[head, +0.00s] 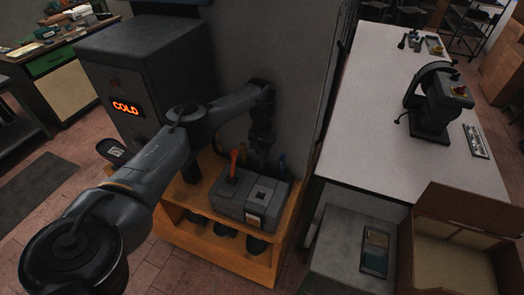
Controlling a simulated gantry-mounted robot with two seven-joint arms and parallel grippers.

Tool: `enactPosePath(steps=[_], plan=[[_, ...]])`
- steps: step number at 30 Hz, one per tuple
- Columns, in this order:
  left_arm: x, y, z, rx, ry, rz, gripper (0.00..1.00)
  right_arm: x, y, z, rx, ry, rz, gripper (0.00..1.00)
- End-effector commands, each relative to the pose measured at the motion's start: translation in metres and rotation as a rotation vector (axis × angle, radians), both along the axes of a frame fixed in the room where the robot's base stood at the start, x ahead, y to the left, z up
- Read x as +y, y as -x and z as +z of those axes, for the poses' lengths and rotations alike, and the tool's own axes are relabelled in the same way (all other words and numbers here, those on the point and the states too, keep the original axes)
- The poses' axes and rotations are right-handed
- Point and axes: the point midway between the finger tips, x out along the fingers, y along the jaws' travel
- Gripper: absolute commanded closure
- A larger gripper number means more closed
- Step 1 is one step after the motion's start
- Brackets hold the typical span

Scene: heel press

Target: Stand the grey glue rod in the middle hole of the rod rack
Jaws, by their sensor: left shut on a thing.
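My left gripper (262,148) hangs at the end of my left arm, above the back of the wooden cabinet and close to the grey wall. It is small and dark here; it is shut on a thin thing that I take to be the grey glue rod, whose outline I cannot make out. My right gripper is not in view.
A grey box machine (262,200) with an orange-red lever (234,163) stands on the wooden cabinet (213,213), in front of the gripper. A tall grey unit (165,65) reading COLD is left. A white table (365,130) with a dark press (436,100) is right.

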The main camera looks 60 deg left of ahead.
Motion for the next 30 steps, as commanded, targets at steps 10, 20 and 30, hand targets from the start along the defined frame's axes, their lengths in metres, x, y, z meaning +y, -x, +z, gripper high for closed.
enactPosePath(steps=[10, 20, 30], plan=[[0.0, 0.0, 0.0, 0.0, 0.0, 0.0, 0.46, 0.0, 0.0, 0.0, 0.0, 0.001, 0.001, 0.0], [0.0, 0.0, 0.005, -0.001, 0.0, 0.0, 0.46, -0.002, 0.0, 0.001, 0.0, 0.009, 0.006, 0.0], [0.001, 0.0, 0.06, -0.002, -0.001, -0.001, 0.46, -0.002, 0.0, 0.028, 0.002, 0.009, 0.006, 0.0]])
